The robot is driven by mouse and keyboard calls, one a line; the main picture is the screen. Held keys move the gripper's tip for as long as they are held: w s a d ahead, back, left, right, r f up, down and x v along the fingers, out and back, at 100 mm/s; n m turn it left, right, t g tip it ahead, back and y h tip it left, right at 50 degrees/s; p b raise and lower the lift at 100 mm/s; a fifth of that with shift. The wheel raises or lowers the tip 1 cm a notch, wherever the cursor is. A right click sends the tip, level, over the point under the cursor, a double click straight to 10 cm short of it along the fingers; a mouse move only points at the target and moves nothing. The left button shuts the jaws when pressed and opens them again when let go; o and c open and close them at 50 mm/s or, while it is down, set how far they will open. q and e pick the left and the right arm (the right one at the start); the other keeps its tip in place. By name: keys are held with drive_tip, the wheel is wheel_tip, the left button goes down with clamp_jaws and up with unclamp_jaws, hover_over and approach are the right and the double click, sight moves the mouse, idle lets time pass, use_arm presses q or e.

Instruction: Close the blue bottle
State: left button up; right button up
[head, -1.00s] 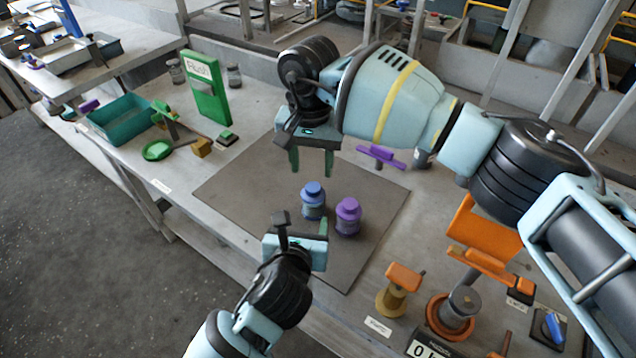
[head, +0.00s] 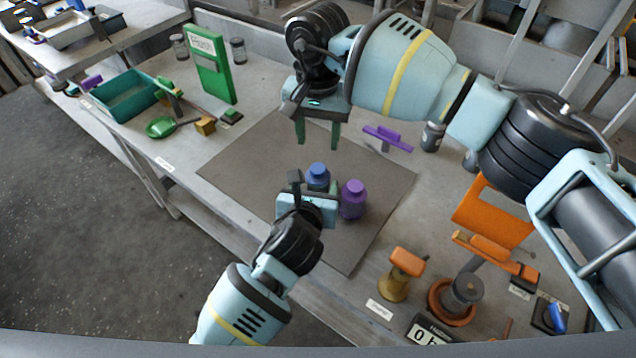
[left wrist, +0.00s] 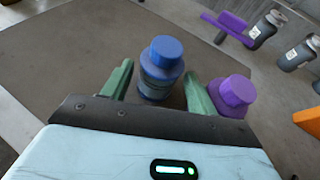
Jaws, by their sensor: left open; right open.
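The blue bottle (head: 317,176) stands upright on the grey mat (head: 250,165), with a blue cap on its top. I cannot tell how tightly the cap sits. It also shows in the left wrist view (left wrist: 160,75), between the two green fingers of my left gripper (left wrist: 158,90). That gripper is open, low at the near side of the bottle, and hides the bottle's lower part in the head view. A purple bottle (head: 353,200) with a purple cap stands close to the right, just outside the right finger. My right gripper (head: 318,145) is open and empty above the mat, behind the blue bottle.
A purple handled tool (head: 388,138) and grey jars stand right of the mat. Orange tools (head: 405,262) and a scale (head: 430,332) are at the front right. A teal bin (head: 122,95) and green items are at the left. The mat's left part is clear.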

sight(318, 179)
use_arm(q)
drive_tip(key=shift+x, duration=1.85)
drive_tip(key=shift+c, duration=0.2)
clamp_jaws()
use_arm(e)
drive_tip(key=m, duration=0.9)
drive_tip(key=shift+f, duration=4.05)
